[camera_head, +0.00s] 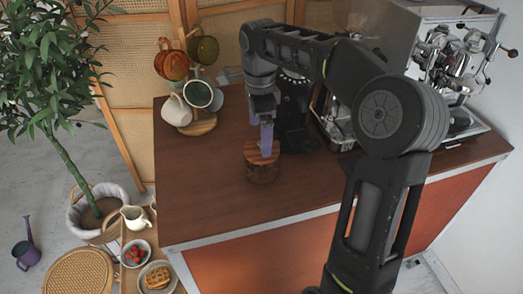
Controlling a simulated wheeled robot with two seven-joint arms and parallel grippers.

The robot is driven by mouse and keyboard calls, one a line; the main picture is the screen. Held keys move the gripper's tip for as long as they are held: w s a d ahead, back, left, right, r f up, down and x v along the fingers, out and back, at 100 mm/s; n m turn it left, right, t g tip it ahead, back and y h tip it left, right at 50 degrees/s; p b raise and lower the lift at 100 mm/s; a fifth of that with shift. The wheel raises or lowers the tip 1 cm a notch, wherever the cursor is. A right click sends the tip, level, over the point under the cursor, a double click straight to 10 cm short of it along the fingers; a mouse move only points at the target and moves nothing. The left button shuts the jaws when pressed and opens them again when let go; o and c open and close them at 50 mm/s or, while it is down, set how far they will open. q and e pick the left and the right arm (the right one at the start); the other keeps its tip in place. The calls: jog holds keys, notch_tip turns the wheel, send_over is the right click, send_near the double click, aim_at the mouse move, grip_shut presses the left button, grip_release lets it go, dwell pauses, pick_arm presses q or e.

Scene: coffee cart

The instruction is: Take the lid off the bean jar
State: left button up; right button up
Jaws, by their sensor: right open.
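The bean jar (262,173) stands upright near the front of the brown counter, a short round brown jar. Its wooden lid (256,156) sits on top. My right gripper (265,147) points down just over the lid, with its purple fingers open. A finger overlaps the lid in this view, and I cannot tell whether it touches. The fingers hide part of the lid's top. My left gripper is not in view.
A mug tree (198,125) with several mugs stands at the counter's back left. A black grinder (296,115) stands behind the jar, and a steel espresso machine (395,30) at the right. The counter (205,185) is clear left of the jar.

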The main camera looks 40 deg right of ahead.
jog(key=shift+s+d+f+p, duration=0.15)
jog(key=shift+f+p, duration=0.15)
jog(key=shift+f, duration=1.9)
jog(key=c, duration=1.2)
jog(key=shift+o, duration=0.2)
jog(key=shift+r, duration=0.1)
